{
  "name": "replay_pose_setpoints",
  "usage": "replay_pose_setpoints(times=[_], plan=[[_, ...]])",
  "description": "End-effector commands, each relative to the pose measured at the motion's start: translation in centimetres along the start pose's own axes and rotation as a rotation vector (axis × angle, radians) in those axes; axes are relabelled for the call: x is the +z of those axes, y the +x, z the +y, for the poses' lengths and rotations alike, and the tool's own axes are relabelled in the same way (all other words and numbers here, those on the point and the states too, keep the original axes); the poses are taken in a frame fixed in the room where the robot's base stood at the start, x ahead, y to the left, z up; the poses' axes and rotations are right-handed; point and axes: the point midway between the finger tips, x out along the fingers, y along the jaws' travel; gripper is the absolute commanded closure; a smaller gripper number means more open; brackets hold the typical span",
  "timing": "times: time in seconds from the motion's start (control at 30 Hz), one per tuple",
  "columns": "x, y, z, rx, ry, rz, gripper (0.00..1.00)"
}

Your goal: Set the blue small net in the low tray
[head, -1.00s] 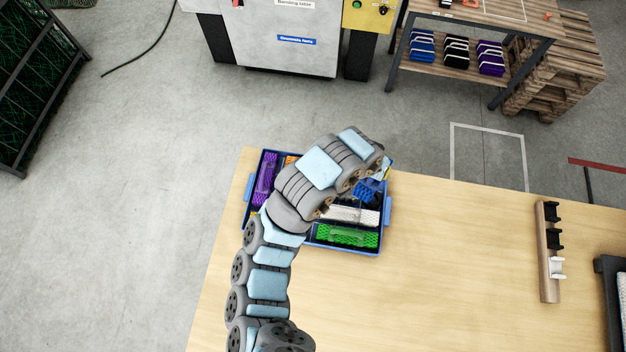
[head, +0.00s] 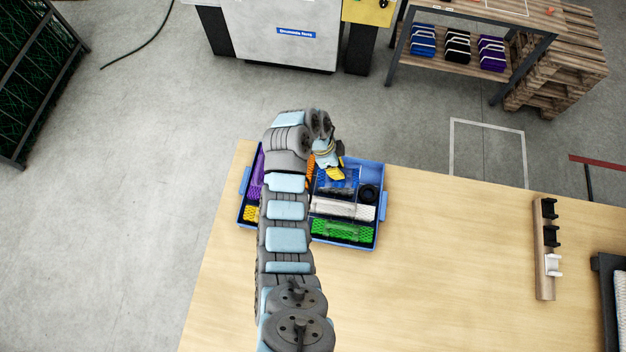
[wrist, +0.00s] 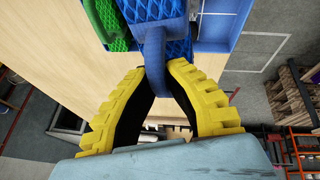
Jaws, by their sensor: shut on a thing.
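My gripper (head: 336,173) is over the back part of a blue-walled tray (head: 383,178) on the wooden table. In the wrist view its yellow fingers (wrist: 165,88) are closed on a blue handle (wrist: 154,62). The handle belongs to a small blue net (wrist: 148,10), whose mesh shows at the top of that view. In the head view blue mesh (head: 349,180) shows beside the fingertips, partly hidden by them. I cannot tell whether the held net touches the tray. A dark tray-like frame (head: 606,290) is cut off at the right edge.
The blue tray also holds purple (head: 256,175), white (head: 340,209), green (head: 343,230) and yellow (head: 251,213) nets and a black round thing (head: 370,193). A wooden strip with hooks (head: 544,247) stands at the right. The table between is clear.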

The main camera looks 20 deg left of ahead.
Motion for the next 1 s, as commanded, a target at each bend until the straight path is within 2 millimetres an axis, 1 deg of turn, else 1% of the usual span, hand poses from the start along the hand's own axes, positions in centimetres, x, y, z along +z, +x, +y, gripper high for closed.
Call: replay_pose_setpoints(times=[0.03, 0.13, 0.3, 0.43, 1.0], plan=[[0.0, 0.6, 0.2, 0.019, 0.04, -0.008, 1.0], [0.2, 1.5, 0.7, 0.047, 0.106, -0.023, 1.0], [0.4, 2.0, 1.0, 0.064, 0.154, -0.035, 1.0], [0.2, 2.2, 0.7, 0.064, 0.157, -0.034, 1.0], [-2.6, 5.5, -4.0, 0.066, 0.153, -0.034, 1.0]])
